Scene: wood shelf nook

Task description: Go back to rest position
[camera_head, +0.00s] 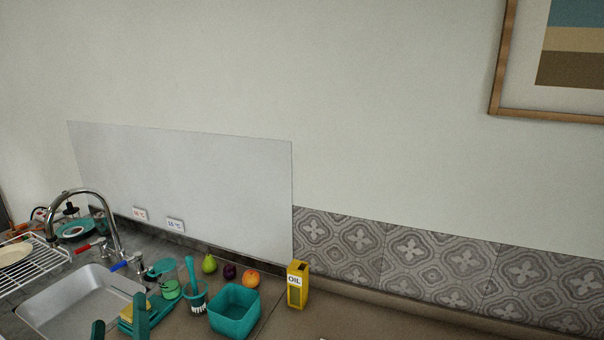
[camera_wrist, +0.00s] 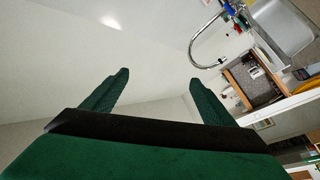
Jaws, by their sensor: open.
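My gripper (camera_wrist: 159,77) shows in the wrist view with its two dark green fingers spread wide apart. Nothing is between the fingers; behind them is pale wall. In the head view, two dark green upright shapes at the bottom left look like the tips of my gripper (camera_head: 119,322), beside the sink and in front of a yellow sponge (camera_head: 128,312). The rest of the arm is out of the head view.
A sink (camera_head: 75,300) with a tall faucet (camera_head: 88,198) is at left, beside a dish rack (camera_head: 28,262). A teal bin (camera_head: 234,311), a brush (camera_head: 195,293), a pear (camera_head: 209,264), an orange (camera_head: 251,278) and a yellow oil can (camera_head: 298,284) stand on the counter. Counter right of the can looks clear.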

